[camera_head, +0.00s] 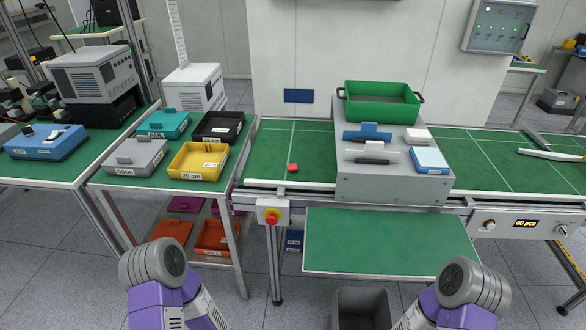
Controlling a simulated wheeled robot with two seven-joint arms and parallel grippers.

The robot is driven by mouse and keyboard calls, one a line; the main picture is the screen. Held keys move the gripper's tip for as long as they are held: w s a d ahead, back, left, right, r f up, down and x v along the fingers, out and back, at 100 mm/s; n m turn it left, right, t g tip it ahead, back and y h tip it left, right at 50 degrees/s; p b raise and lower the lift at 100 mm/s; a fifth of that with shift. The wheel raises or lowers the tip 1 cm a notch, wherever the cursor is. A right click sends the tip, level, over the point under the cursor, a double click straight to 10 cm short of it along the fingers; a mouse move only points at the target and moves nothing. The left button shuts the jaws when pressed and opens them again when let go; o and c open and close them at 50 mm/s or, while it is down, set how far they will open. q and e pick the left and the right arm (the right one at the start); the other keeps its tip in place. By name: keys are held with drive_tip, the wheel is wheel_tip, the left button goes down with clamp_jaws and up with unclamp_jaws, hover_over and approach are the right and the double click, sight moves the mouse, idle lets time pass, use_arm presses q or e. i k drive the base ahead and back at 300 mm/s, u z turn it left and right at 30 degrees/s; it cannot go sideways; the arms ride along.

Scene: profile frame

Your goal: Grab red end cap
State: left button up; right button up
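A small red block, which looks like the red end cap (293,168), lies on the green work surface (312,172) left of the grey station box. It is small in the view, so its exact shape is hard to tell. Nothing touches it from above. Only grey and purple links of my two arms show at the bottom left and bottom right. Neither gripper is in view, and both arms are well short of the red end cap.
The grey station box (392,190) carries a green bin (382,113) and small fixtures. A red emergency button (271,217) sits on the front edge below. Yellow (199,175), black (218,141) and teal bins stand on the left table. The surface around the cap is clear.

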sight(291, 167)
drive_tip(key=k, duration=0.65)
drive_tip(key=u, duration=0.6)
drive_tip(key=i, duration=0.6)
drive_tip(key=u, duration=0.6)
drive_tip(key=i, duration=0.85)
drive_tip(key=z, duration=0.4)
